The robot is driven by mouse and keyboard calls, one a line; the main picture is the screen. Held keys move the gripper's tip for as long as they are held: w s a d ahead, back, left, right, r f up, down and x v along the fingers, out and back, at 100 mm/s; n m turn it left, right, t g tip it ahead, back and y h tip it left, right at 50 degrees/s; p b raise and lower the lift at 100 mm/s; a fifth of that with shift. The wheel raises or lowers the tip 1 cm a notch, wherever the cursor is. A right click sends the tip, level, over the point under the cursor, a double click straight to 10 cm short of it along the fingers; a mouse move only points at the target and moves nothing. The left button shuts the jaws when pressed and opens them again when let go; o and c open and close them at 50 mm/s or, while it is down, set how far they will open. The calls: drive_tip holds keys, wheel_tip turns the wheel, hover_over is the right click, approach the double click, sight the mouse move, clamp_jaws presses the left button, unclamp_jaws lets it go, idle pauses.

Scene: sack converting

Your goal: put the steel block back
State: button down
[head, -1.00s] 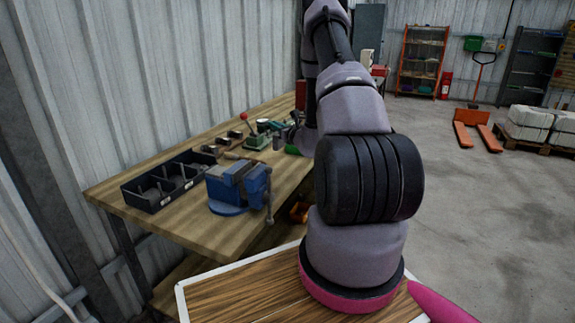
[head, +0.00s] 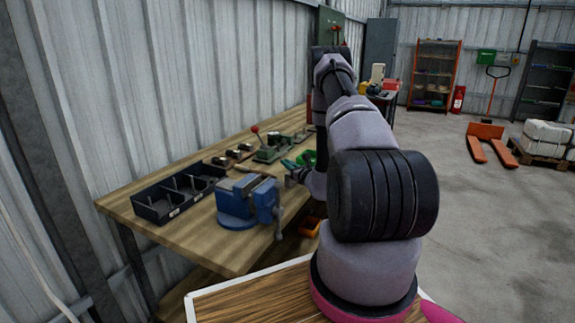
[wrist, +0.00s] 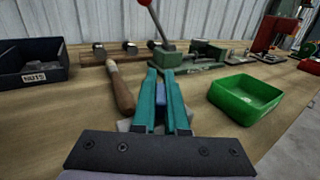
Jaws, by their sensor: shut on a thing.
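My gripper (wrist: 163,95) has two teal fingers, shut on a small blue-grey block, which I take to be the steel block (wrist: 159,95). Most of the block is hidden between the fingers. In the head view my gripper (head: 291,166) is low over the workbench (head: 192,245), behind the blue vise (head: 248,202) and left of the green bin (head: 308,157). In the wrist view a wooden-handled tool (wrist: 121,90) lies just left of the fingers. I cannot tell whether the block touches the bench.
A black divided bin (wrist: 32,63) stands at the left. Behind the fingers are a green lever press (wrist: 165,56) and a wooden rack (wrist: 100,57) with dark metal pieces. The green bin (wrist: 245,97) is close on the right. Bare bench lies between.

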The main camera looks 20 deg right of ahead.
drive_tip(key=c, duration=0.9)
unclamp_jaws()
drive_tip(key=shift+f, duration=0.1)
drive_tip(key=shift+c, duration=0.2)
